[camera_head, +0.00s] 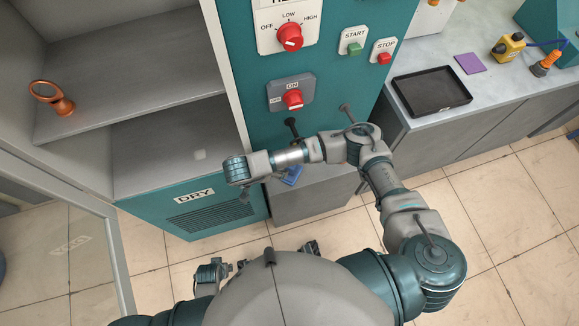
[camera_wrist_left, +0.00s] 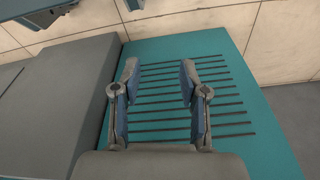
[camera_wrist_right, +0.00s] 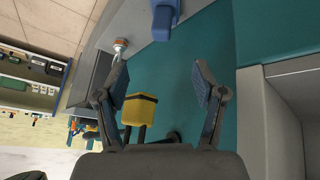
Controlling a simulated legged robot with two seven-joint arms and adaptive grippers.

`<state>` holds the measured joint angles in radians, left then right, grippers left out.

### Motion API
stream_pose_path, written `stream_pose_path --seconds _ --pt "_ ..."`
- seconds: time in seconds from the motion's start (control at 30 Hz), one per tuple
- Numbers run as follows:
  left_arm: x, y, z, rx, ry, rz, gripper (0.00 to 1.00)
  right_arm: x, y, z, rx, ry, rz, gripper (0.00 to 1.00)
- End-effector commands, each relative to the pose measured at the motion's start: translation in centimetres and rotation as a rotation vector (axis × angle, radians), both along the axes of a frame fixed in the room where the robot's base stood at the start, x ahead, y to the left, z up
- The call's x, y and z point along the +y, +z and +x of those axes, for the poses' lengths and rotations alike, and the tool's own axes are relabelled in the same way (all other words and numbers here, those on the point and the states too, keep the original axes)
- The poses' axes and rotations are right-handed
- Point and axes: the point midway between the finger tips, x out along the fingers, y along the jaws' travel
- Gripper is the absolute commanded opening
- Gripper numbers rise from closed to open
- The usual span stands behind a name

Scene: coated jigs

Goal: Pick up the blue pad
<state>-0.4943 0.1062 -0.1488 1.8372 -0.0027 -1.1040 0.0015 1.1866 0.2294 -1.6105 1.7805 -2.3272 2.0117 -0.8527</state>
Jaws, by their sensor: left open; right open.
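A small blue object (camera_head: 291,175) lies low at the grey ledge, partly behind my right arm in the head view. A blue block-like thing shows at the top of the right wrist view (camera_wrist_right: 165,18); I cannot tell whether it is the same object or the pad. A flat purple pad (camera_head: 470,63) lies on the counter at the upper right. My right gripper (camera_wrist_right: 160,78) is open and empty, in front of a teal panel. My left gripper (camera_wrist_left: 159,68) is open and empty, above a slatted teal surface. Neither gripper touches a pad.
A black tray (camera_head: 431,92) and a yellow device (camera_head: 508,46) are on the counter. An orange ring-topped part (camera_head: 53,98) stands on the cabinet shelf (camera_head: 150,75). Red knobs are on the teal panel (camera_head: 350,18). A yellow block (camera_wrist_right: 140,110) is near my right fingers.

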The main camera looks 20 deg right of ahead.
Motion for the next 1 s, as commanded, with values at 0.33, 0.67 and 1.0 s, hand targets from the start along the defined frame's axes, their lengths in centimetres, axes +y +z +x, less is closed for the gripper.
stream_pose_path --seconds 0.33,0.67,1.0 --pt "0.1 7.0 1.1 -0.025 0.007 -0.003 0.43 -3.2 -6.6 1.9 0.009 -0.005 0.001 0.70" --pt "0.3 10.8 0.7 -0.034 0.010 -0.003 0.43 -4.2 -8.1 2.6 0.005 -0.003 0.002 0.70" --pt "-0.7 13.2 3.6 -0.207 0.002 -0.042 0.43 -5.9 -11.4 3.8 0.010 -0.004 0.001 0.70"
